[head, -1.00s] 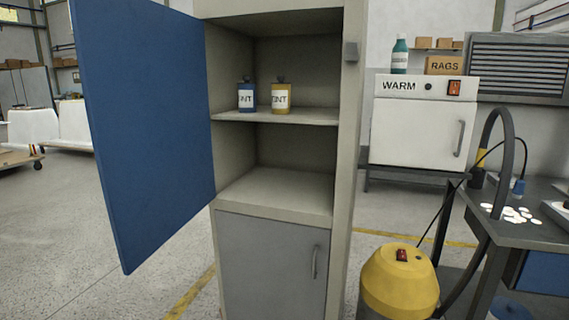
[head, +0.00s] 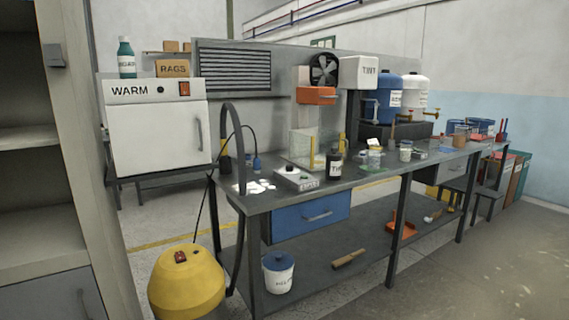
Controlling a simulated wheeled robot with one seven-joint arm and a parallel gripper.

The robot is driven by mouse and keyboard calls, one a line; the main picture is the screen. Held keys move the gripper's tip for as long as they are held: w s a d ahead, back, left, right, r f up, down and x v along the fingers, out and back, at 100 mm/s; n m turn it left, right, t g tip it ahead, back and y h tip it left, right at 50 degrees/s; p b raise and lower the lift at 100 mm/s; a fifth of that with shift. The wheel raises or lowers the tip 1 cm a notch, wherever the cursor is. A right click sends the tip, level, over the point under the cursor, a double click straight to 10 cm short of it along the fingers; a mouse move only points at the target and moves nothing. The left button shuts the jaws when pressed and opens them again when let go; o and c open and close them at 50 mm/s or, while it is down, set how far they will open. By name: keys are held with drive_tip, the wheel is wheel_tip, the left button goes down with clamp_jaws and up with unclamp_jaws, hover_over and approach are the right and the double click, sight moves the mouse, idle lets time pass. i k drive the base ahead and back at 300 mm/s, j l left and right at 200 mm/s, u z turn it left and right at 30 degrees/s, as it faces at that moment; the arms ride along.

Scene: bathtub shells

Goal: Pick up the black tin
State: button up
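A small black tin (head: 336,158) with a white label stands upright on the grey workbench (head: 290,203), near the front edge around the middle of the head view. The label is partly readable and seems to start with "TI". My gripper is not in view.
A yellow drum (head: 186,284) with a hose stands on the floor left of the bench. A white warming cabinet (head: 157,139) and an open cupboard (head: 84,150) are farther left. Open floor lies at the front right.

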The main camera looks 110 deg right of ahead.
sight(333, 165)
drive_tip(key=k+l+z, duration=0.2)
drive_tip(key=k+l, duration=0.2)
drive_tip(key=l, duration=0.2)
drive_tip(key=k+l, duration=0.15)
drive_tip(key=l, duration=0.2)
drive_tip(key=k+l+z, duration=0.15)
drive_tip(key=l, duration=0.2)
drive_tip(key=k+l+z, duration=0.1)
drive_tip(key=l, duration=0.25)
drive_tip(key=k+l+z, duration=0.1)
drive_tip(key=k+l, duration=0.15)
drive_tip(key=l, duration=0.1)
